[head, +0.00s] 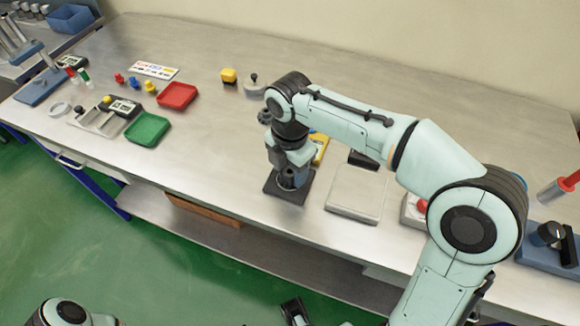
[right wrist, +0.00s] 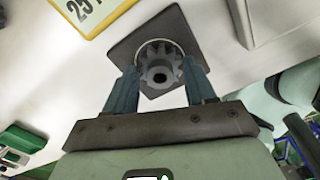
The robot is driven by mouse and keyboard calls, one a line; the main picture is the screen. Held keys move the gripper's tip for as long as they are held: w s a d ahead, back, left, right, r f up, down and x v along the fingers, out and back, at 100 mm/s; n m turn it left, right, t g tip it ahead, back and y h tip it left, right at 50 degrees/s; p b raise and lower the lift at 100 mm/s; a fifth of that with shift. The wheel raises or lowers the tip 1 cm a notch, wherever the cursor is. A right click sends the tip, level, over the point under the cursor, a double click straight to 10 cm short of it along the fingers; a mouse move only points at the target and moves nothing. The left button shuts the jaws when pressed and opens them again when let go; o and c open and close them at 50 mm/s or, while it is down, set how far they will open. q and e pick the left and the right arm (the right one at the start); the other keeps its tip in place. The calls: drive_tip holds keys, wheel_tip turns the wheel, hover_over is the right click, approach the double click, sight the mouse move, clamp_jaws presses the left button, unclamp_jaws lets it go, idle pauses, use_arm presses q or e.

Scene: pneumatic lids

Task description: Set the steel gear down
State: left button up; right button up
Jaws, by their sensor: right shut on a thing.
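My right gripper (head: 291,178) is low over a dark square plate (head: 271,186) near the table's front edge. In the right wrist view the steel gear (right wrist: 160,66), grey and toothed with a central bore, is between the two blue-grey fingers of my right gripper (right wrist: 161,86), which is shut on it. Behind the gear the dark plate (right wrist: 135,48) shows, with a pale ring around the gear's outline. Whether the gear touches the plate cannot be told. In the head view the gear is largely hidden by the gripper. A dark part at the bottom may be my left gripper (head: 295,312).
A yellow-framed display (right wrist: 92,12) is close beside the plate. A pale flat platform (head: 356,196) stands to its right. Red (head: 178,95) and green (head: 148,129) trays are at the left. Bare steel tabletop (head: 215,150) lies between the trays and the plate.

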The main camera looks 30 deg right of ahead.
sight(290, 171)
drive_tip(key=o, duration=1.2)
drive_tip(key=shift+f, duration=0.1)
drive_tip(key=shift+o, duration=0.2)
wheel_tip(290, 171, up, 12)
drive_tip(key=p, duration=0.3)
drive_tip(key=shift+r, duration=0.2)
